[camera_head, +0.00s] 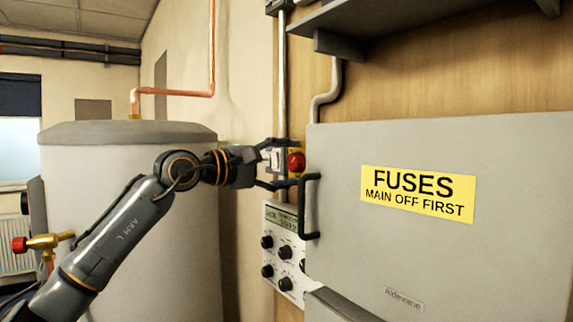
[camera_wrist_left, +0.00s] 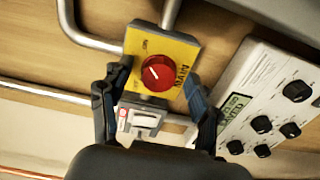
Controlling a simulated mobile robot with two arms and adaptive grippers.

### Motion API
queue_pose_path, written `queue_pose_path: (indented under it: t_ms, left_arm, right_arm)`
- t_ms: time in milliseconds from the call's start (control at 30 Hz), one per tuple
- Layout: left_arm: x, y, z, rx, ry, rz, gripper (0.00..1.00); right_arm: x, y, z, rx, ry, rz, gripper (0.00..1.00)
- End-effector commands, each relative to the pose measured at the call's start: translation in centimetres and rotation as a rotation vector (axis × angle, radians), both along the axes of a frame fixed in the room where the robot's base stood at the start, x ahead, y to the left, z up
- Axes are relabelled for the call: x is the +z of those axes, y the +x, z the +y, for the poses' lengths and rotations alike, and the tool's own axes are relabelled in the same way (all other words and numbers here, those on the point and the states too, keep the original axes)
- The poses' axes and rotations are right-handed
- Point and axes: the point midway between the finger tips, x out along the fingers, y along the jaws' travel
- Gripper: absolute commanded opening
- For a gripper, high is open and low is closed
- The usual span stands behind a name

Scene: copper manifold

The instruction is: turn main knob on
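The main knob (camera_head: 296,162) is red and round, on a yellow plate on the wooden wall, left of the grey fuse cabinet. In the left wrist view the red knob (camera_wrist_left: 158,72) has a white pointer line, and the yellow plate (camera_wrist_left: 178,48) carries dark lettering too small to read fully. My left gripper (camera_head: 284,164) is open in front of the plate. In the wrist view its fingers (camera_wrist_left: 156,90) stand apart on either side of the knob, with visible gaps; I cannot tell how far off the knob is in depth. My right gripper is not in view.
The grey cabinet (camera_head: 430,260), labelled "FUSES MAIN OFF FIRST", has a black handle (camera_head: 310,207) close to my left gripper. A white switch (camera_wrist_left: 146,120) sits beside the knob. A control panel (camera_head: 283,245) with several black knobs is below. A large tank (camera_head: 130,240) stands left.

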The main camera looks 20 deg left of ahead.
Motion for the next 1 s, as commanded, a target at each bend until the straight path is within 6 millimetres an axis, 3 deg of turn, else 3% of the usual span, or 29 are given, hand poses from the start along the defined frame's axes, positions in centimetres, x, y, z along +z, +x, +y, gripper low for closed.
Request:
queue_pose_path:
  t_ms: [267, 700, 1000]
  left_arm:
    - [0.0, -0.7, 0.7, 0.002, -0.001, -0.001, 0.62]
    - [-0.1, -7.5, 6.0, 0.003, 0.002, 0.001, 0.62]
    - [-0.1, -9.4, 7.3, 0.000, 0.001, 0.001, 0.62]
  right_arm:
    - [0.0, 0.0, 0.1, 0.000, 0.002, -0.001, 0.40]
    - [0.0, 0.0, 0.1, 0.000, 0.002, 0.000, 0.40]
    - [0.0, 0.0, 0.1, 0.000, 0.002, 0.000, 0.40]
